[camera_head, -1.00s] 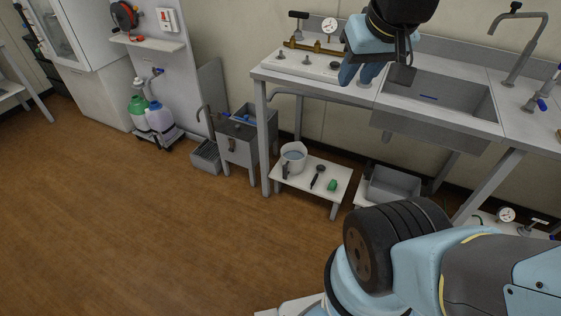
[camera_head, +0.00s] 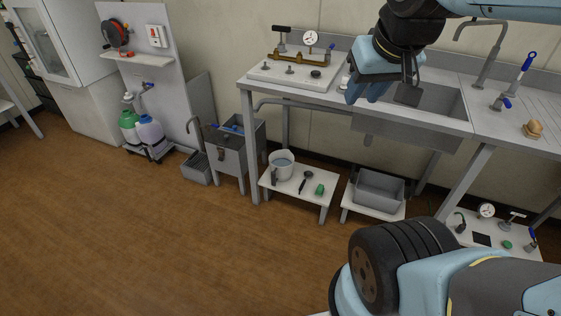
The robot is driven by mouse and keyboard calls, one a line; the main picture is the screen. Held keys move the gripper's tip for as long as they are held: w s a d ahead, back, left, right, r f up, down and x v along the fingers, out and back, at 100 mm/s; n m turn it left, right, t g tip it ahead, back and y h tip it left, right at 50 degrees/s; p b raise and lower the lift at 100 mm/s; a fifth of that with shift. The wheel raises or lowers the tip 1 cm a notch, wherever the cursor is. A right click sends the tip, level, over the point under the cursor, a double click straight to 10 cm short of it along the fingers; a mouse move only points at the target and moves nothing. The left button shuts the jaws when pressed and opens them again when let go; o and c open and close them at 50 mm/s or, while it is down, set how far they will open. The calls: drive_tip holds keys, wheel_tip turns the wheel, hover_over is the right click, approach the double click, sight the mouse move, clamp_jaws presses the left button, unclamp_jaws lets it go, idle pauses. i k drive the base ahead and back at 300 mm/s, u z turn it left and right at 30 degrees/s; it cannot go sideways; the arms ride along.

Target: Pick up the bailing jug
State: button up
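A dark scoop-like tool (camera_head: 305,181) and a green block (camera_head: 320,190) lie beside the jug. A grey bin (camera_head: 378,188) sits on another low stool. A grey tank (camera_head: 233,155) stands left of the counter leg (camera_head: 250,150). The floor in front is clear.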

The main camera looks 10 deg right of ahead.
sight(282, 162)
drive_tip(key=i, duration=0.85)
drive_tip(key=u, duration=0.05)
